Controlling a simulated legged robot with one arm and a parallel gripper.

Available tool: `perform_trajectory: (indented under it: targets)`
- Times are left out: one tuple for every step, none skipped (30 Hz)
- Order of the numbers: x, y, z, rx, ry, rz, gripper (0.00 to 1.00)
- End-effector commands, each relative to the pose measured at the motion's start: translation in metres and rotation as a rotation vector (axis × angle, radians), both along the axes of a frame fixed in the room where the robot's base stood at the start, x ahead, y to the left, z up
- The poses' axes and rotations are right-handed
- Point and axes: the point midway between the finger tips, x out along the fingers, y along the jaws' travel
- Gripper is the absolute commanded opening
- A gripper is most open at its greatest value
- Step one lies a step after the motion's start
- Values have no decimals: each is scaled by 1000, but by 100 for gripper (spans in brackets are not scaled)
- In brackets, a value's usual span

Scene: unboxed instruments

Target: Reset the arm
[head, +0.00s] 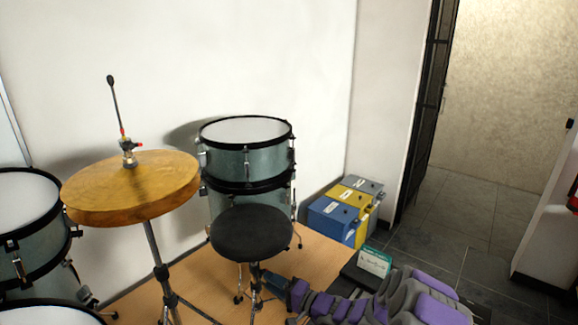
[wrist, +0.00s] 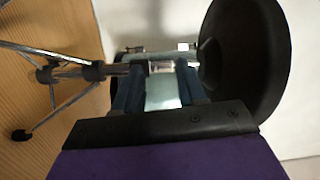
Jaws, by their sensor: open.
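My arm, with purple panels, reaches in from the bottom right of the head view. My gripper (head: 272,286) is low beside the post of a black round stool (head: 252,234), below its seat. In the wrist view my gripper (wrist: 160,75) is open, its two dark fingers spread. The metal stool post crosses the picture at the fingertips; I cannot tell whether they touch it. The underside of the stool seat (wrist: 240,60) fills the right of that view, and the stool's tripod legs (wrist: 60,72) show at the left.
A teal drum (head: 245,160) stands behind the stool. A cymbal (head: 135,187) on a stand is to the left, with more drums at the left edge. Blue, yellow and grey boxes (head: 345,215) and a small green-and-white card (head: 374,262) are at right. Grey tiled floor (head: 460,225) is clear by the doorway.

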Motion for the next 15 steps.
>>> perform_trajectory:
  targets:
    - [-11, 11, 23, 9, -12, 55, 40]
    - [-20, 19, 35, 13, -11, 94, 40]
    - [-33, 28, 50, 17, -9, 147, 40]
    - [-44, 34, 62, 17, -8, 187, 40]
    - [-55, 40, 72, 17, -3, 227, 40]
    - [-70, 47, 84, 11, 4, 281, 40]
    - [-82, 52, 93, 4, 7, 320, 40]
    - [-93, 56, 101, -4, 11, 357, 40]
    - [-109, 61, 111, -17, 19, 407, 40]
    - [-120, 64, 118, -30, 23, 442, 40]
    - [-132, 66, 124, -45, 31, 477, 40]
    - [-148, 69, 131, -67, 41, 522, 40]
    - [-161, 70, 137, -86, 48, 555, 40]
    - [-173, 71, 141, -105, 58, 586, 40]
    - [-189, 71, 145, -134, 71, 626, 40]
